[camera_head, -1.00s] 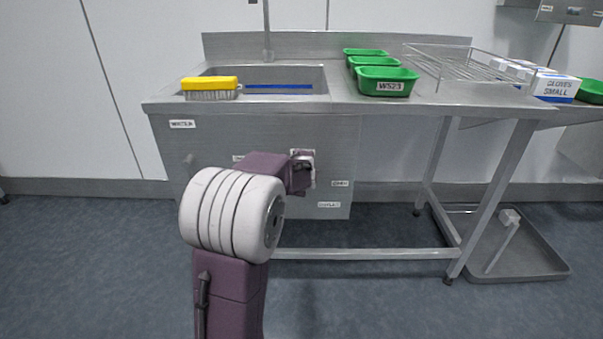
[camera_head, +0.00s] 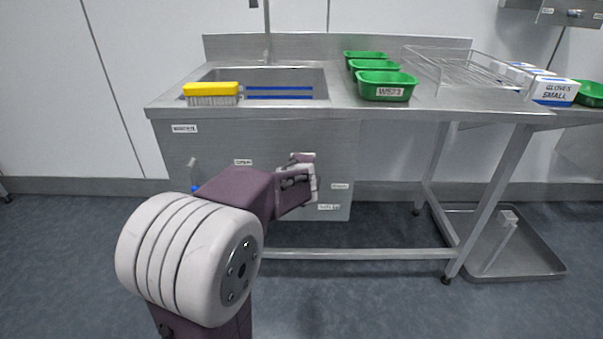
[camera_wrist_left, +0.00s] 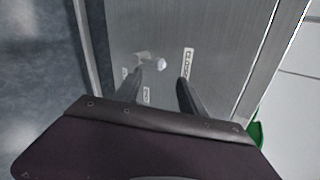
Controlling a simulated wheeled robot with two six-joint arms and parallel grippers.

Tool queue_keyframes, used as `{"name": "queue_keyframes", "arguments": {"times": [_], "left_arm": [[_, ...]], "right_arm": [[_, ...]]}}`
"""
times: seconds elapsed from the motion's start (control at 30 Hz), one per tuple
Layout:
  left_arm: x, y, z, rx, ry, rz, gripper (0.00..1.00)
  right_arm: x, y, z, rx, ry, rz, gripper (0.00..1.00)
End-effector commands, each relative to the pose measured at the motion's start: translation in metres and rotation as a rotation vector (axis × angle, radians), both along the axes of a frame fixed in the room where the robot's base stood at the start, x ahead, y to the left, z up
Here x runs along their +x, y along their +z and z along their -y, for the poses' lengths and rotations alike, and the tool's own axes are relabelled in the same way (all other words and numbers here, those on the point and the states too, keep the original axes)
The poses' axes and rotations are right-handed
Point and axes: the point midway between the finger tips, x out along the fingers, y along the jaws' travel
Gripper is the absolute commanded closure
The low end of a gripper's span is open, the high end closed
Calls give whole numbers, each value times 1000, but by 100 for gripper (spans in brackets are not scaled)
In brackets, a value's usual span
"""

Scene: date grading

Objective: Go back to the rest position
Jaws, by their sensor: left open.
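My left arm rises from the bottom left of the head view, in front of the steel sink bench (camera_head: 270,112). Its wrist end (camera_head: 300,176) is in front of the bench's front panel, below the worktop. In the left wrist view my left gripper (camera_wrist_left: 158,82) shows two dark fingers standing apart with nothing between them. The labelled steel panel (camera_wrist_left: 170,40) is behind the fingers. My right gripper is in neither view.
A yellow brush (camera_head: 211,90) lies at the sink's left front edge. Several green trays, one labelled (camera_head: 387,84), stand right of the sink. A wire rack (camera_head: 455,75) and glove boxes (camera_head: 555,91) are further right. A tray (camera_head: 540,262) is on the floor at right.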

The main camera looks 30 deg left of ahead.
Motion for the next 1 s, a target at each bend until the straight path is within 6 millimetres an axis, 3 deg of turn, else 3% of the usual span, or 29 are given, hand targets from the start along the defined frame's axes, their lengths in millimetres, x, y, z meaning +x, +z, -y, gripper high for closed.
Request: {"name": "queue_keyframes", "arguments": {"times": [0.47,0.57,0.67,0.8,1.0], "left_arm": [[-1,0,1,1,-1,0,52],[5,-2,15,-1,-36,-4,52],[-3,-40,51,-86,-59,-70,52],[-57,-117,95,-405,157,-191,52],[-143,-184,139,-768,604,-324,52]], "right_arm": [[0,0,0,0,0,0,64],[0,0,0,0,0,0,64],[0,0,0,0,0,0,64],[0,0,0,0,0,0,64],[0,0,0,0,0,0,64]]}}
